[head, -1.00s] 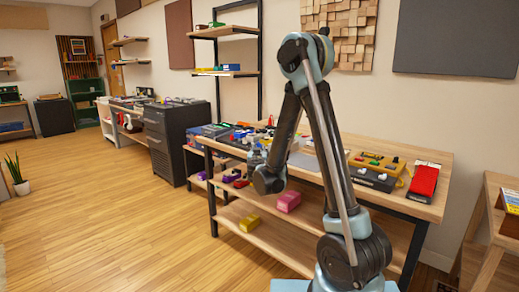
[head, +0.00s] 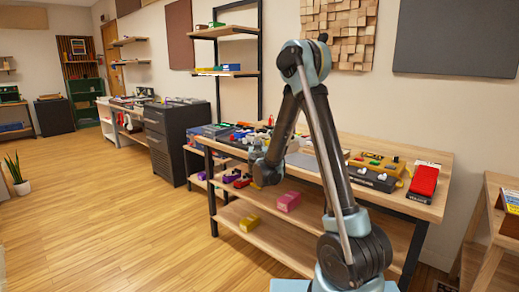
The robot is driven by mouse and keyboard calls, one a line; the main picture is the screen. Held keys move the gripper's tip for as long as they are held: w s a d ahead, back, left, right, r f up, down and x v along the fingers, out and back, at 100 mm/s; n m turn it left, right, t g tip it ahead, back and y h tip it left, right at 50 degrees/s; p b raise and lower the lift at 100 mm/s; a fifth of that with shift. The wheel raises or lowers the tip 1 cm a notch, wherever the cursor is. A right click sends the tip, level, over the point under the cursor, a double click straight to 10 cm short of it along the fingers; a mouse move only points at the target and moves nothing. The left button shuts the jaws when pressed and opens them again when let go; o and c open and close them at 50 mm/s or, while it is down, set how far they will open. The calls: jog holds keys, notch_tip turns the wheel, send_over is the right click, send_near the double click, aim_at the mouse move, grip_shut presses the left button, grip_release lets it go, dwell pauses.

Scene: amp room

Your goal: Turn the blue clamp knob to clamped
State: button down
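My arm reaches over the wooden workbench (head: 428,211). My gripper (head: 257,151) is at the front edge of the bench's left part, in front of a cluster of small coloured parts. It is small and dark here, and I cannot tell whether it is open or shut. Blue parts (head: 240,135) show on the bench just behind and left of my gripper. I cannot make out which of them is the blue clamp knob, or its position; my gripper and arm hide part of that area.
A yellow-and-black pedal unit (head: 374,172) and a red pedal (head: 424,180) stand on the bench's right part. The lower shelves hold a pink box (head: 289,201) and a yellow box (head: 249,223). A dark drawer cabinet (head: 178,143) stands left. The floor at left is clear.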

jog(key=shift+d, duration=0.2)
jog(key=shift+a, duration=0.15)
jog(key=shift+a+m+h, duration=0.15)
jog(key=shift+m+h, duration=0.15)
jog(key=shift+h, duration=0.2)
jog(key=shift+a+m+h, duration=0.25)
jog(key=shift+m+h, duration=0.55)
jog(key=shift+h, duration=0.4)
jog(key=m+h, duration=0.1)
jog(key=h, duration=0.1)
jog(key=m+g+h, duration=0.1)
jog(key=h, duration=0.1)
jog(key=m+g+h, duration=0.1)
jog(key=m+h, duration=0.1)
jog(key=shift+w+a, duration=0.2)
jog(key=shift+a, duration=0.2)
jog(key=m+g+h, duration=0.1)
jog(key=g+h, duration=0.1)
jog(key=m+g+h, duration=0.1)
jog(key=m+h, duration=0.1)
jog(key=m+g+h, duration=0.2)
jog(key=shift+w+a+g, duration=0.3)
jog(key=shift+m+g, duration=0.3)
